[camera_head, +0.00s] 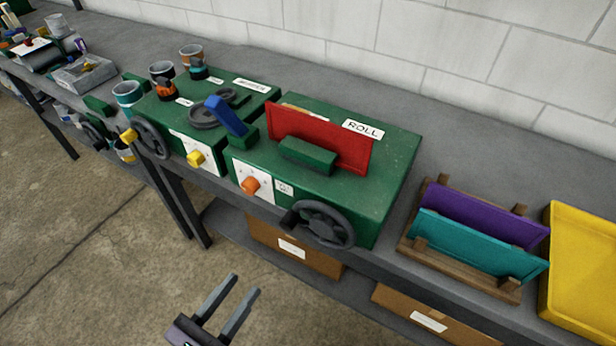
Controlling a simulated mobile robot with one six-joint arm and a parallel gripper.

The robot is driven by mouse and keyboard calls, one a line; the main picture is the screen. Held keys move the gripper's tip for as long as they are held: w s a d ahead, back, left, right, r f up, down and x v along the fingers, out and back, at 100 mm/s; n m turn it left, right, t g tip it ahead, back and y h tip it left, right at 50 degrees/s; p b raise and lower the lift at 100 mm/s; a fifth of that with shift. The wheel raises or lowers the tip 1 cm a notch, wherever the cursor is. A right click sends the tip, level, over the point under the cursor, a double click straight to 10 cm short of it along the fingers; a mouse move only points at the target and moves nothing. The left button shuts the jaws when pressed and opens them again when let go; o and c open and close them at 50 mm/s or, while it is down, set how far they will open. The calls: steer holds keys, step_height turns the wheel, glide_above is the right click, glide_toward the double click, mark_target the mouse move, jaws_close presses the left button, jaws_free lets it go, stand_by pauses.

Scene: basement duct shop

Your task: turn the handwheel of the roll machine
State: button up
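A red plate (340,141) stands upright on top of the machine behind a green bar (307,154). An orange knob (250,185) is on a white panel left of the wheel. My gripper (246,284) is open and empty, low in front of the bench, left of and below the handwheel and apart from it.
A wooden rack (412,229) with purple and teal plates and a yellow tray (556,255) are to the right. Boxes (291,243) sit on the lower shelf. The floor in front is clear.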

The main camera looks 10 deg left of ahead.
mark_target(285, 227)
steer(key=b+x, duration=0.5)
steer(key=x, duration=1.2)
steer(key=shift+w, duration=0.15)
jaws_close()
steer(key=shift+a, duration=0.1)
stand_by(0.4)
